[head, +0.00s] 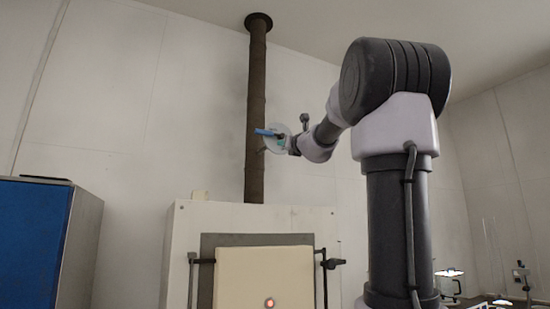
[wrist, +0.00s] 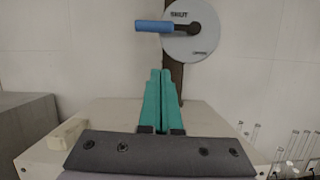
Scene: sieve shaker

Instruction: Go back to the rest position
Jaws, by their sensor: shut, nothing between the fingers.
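My gripper (head: 280,143) is raised high in front of the brown flue pipe (head: 256,85), and in the head view its fingers are small and partly lost against a pale disc. In the wrist view the teal fingers (wrist: 161,72) are together and empty, pointing at the pipe. Just beyond and above them is a round pale disc (wrist: 191,45) with small lettering. A blue handle (wrist: 153,26) points left from its dark hub. The handle also shows in the head view (head: 268,132), lying nearly level across the pipe. Contact between fingers and handle cannot be seen.
A pale furnace cabinet (head: 185,232) with a cream door (head: 262,277) stands below my gripper. A small cream block (wrist: 68,133) lies on its top. A blue-fronted cabinet (head: 32,240) is at left. Glassware (wrist: 297,143) stands at right. The air around my arm looks clear.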

